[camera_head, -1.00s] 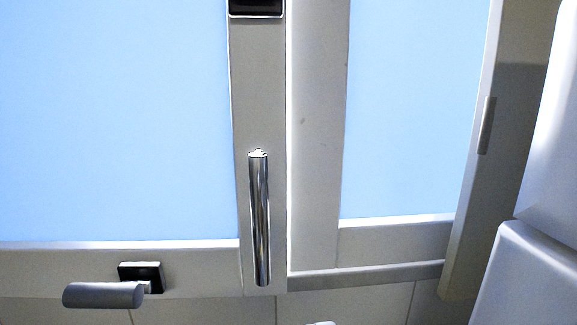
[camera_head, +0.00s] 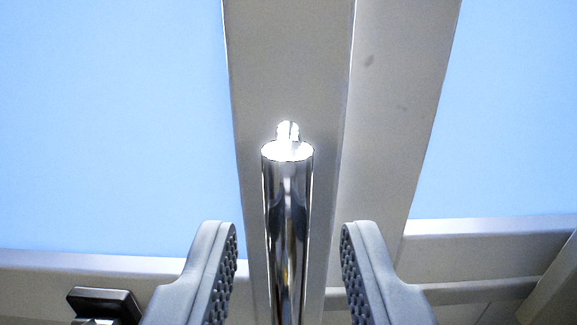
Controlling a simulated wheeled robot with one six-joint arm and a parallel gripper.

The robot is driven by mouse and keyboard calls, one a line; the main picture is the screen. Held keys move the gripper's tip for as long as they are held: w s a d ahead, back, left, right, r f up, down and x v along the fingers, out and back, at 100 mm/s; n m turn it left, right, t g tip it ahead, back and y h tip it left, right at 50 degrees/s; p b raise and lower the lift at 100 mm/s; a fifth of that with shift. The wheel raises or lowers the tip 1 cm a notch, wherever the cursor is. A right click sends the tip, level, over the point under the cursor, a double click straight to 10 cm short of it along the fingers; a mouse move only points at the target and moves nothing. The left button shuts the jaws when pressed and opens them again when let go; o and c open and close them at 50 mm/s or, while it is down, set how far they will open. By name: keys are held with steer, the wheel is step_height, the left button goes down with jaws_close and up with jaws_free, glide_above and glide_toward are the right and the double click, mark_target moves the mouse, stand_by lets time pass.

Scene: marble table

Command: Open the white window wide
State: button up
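The white window fills the view, with light blue panes and a pale frame (camera_head: 290,60). A shiny chrome bar handle (camera_head: 289,215) stands upright on the frame's middle stile. My gripper (camera_head: 288,240) is open at the bottom of the view. One finger is to the left of the handle and one to the right, with a gap on each side. The handle's lower end is out of view. The sash left of the handle appears closed, in line with the frame.
A dark square fitting (camera_head: 104,303) sits on the lower rail at the bottom left, partly cut off. The bottom rail (camera_head: 490,245) and the frame's side edge show at the lower right. The space in front of the panes is clear.

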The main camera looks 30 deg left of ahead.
mark_target(286, 248)
steer(key=shift+x, duration=1.6)
jaws_close()
